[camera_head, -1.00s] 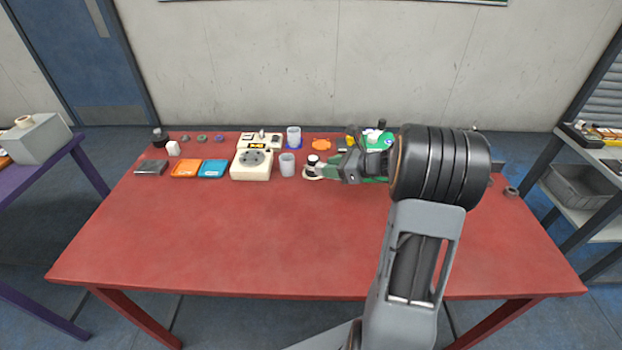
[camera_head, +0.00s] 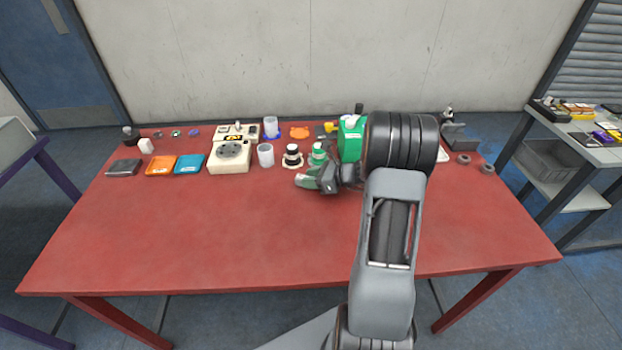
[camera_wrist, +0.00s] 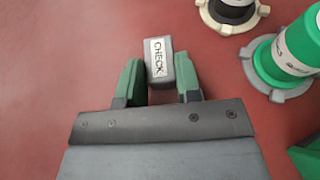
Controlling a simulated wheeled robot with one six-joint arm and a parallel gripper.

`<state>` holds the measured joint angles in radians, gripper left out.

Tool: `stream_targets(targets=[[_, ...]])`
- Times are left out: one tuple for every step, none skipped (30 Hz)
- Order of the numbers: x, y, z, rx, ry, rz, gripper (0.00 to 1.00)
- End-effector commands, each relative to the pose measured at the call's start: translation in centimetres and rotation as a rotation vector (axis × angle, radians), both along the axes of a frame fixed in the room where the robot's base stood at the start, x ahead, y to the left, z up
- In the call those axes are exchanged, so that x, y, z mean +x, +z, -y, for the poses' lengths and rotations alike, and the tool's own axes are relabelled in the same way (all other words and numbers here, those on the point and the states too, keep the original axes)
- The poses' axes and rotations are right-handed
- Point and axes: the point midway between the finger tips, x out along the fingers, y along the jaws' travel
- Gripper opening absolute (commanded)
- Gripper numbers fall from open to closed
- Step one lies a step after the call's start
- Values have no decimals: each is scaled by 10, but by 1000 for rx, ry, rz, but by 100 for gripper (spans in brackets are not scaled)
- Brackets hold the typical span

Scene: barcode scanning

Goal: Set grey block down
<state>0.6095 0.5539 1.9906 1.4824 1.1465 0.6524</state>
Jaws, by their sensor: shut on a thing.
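The grey block (camera_wrist: 178,70), with a white label reading CHECK, sits between the two green fingers of my gripper (camera_wrist: 153,82) in the wrist view. The gripper is shut on it, and the block's far end sticks out beyond the fingertips. Red tabletop shows around the block; I cannot tell whether it touches the table. In the head view my gripper (camera_head: 304,181) is over the red table (camera_head: 200,230), just in front of the row of objects. The block is too small to make out there.
A black-and-white bottle on a cream base (camera_wrist: 233,12) and a green bottle on a grey base (camera_wrist: 294,48) stand right of the block. A green container (camera_head: 350,140) stands behind my gripper. The table's front is clear.

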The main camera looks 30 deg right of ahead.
Motion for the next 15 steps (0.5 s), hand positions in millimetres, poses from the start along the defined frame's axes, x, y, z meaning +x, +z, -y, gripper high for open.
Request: stream_targets(targets=[[0, 1, 0, -1, 0, 1, 6], [0, 1, 0, 0, 0, 0, 6], [0, 0, 0, 0, 0, 0, 6], [0, -1, 0, 0, 0, 0, 6], [0, -1, 0, 0, 0, 0, 6], [0, -3, 0, 0, 0, 0, 6], [0, -4, 0, 0, 0, 0, 6], [0, -3, 0, 0, 0, 0, 33], [0, -3, 0, 0, 0, 0, 37], [0, -3, 0, 0, 0, 0, 40], [0, -3, 0, 0, 0, 0, 43], [0, -3, 0, 0, 0, 0, 47], [0, -3, 0, 0, 0, 0, 50], [0, -3, 0, 0, 0, 0, 53], [0, -3, 0, 0, 0, 0, 56]])
